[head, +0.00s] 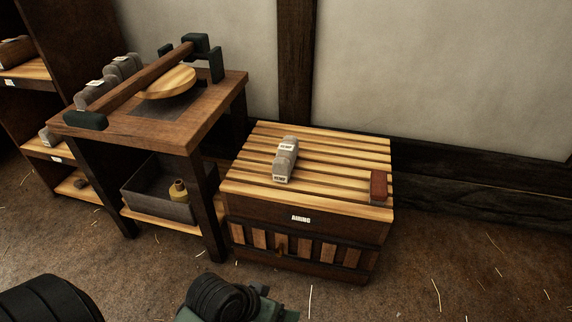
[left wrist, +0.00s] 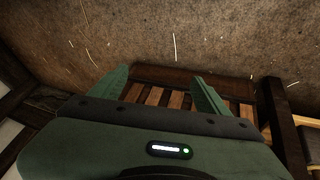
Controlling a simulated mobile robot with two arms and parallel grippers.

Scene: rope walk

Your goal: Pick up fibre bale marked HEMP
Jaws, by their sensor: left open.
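A grey fibre bale (head: 286,160) lies on the slatted top of the airing box (head: 330,190), left of its middle. It has white labels on its top and near end that seem to read HEMP. My left gripper (left wrist: 162,92) is open and empty in the left wrist view, with the box's slatted front beyond its fingers. In the head view only dark and green parts of my arm show at the bottom edge, in front of the box, apart from the bale. My right gripper is not in view.
A small red-brown block (head: 378,186) sits at the box's right edge. To the left stands a wooden table (head: 185,125) with a beam, a round board and grey bales, and a grey bin (head: 150,200) below. Bare floor (head: 470,260) lies to the right.

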